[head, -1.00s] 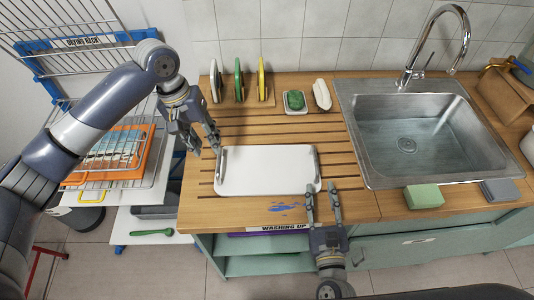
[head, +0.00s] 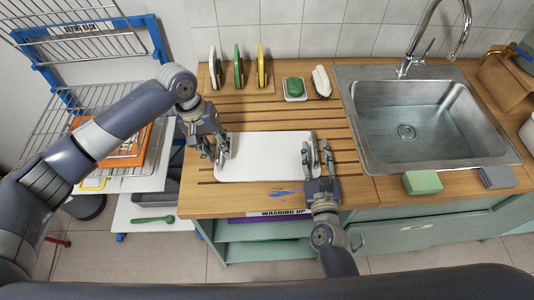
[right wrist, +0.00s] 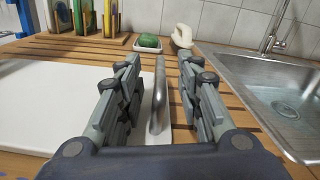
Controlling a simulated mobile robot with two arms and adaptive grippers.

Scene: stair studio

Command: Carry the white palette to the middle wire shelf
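The white palette (head: 265,158) lies flat on the slatted wooden counter, with a metal handle at each short end. Its right handle (right wrist: 158,100) shows in the right wrist view, standing between the fingers of my right gripper (head: 319,160). Those fingers are open on both sides of it, with gaps visible. My left gripper (head: 216,152) is at the palette's left end, fingers apart around the left handle, which they mostly hide; contact is unclear. The wire rack with its blue frame (head: 158,40) stands at the left. Its wire shelves (head: 85,48) are partly hidden by my left arm.
An orange tray (head: 132,160) sits low in the rack. Upright boards (head: 238,68), a green sponge dish (head: 294,88) and a pale object (head: 321,82) stand behind the palette. The sink (head: 440,125) is at the right, with a green block (head: 422,182) on its front edge.

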